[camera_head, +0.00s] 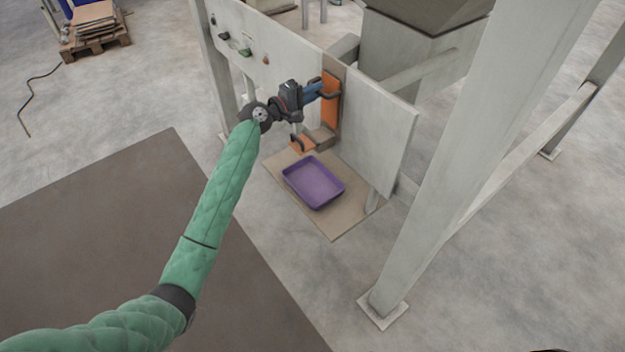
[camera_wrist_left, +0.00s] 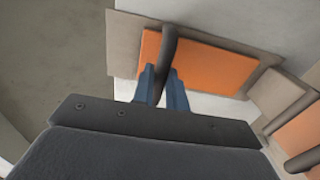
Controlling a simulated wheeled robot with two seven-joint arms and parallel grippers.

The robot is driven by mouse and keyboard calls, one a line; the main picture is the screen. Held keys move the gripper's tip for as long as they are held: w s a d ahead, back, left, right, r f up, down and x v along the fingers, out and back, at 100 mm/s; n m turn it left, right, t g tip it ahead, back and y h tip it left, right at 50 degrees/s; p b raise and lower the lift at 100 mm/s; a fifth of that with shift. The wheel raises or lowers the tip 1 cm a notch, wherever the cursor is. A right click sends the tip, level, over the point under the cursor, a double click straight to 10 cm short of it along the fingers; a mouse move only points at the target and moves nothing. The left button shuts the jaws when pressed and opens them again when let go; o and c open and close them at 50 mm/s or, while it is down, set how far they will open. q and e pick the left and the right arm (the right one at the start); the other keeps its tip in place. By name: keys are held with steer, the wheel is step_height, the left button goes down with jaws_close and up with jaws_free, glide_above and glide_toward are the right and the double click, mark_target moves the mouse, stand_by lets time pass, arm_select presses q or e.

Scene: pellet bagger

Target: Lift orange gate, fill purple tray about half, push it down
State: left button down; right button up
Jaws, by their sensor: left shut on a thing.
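The orange gate (camera_head: 331,110) is an upright plate on the light grey panel, with a dark bar handle (camera_wrist_left: 168,50). My left gripper (camera_head: 322,91) is shut on that handle; its blue fingers (camera_wrist_left: 163,88) close around the bar in the wrist view, with the orange plate (camera_wrist_left: 205,65) just behind. A beige spout (camera_head: 321,138) sits below the gate, with a second orange piece (camera_head: 302,146) at its front. The purple tray (camera_head: 313,183) lies flat on a tan board below and looks empty.
The tan board (camera_head: 335,227) lies on the floor around the tray. The grey panel (camera_head: 385,135) and a post (camera_head: 480,150) stand to the right. Small controls (camera_head: 245,52) are on the panel's left part. A dark mat (camera_head: 130,240) covers the floor at left.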

arm_select(q)
step_height(320, 180, up, 5)
steer(key=p, duration=0.3)
steer(key=shift+f, duration=0.1)
stand_by(0.5)
stand_by(6.8)
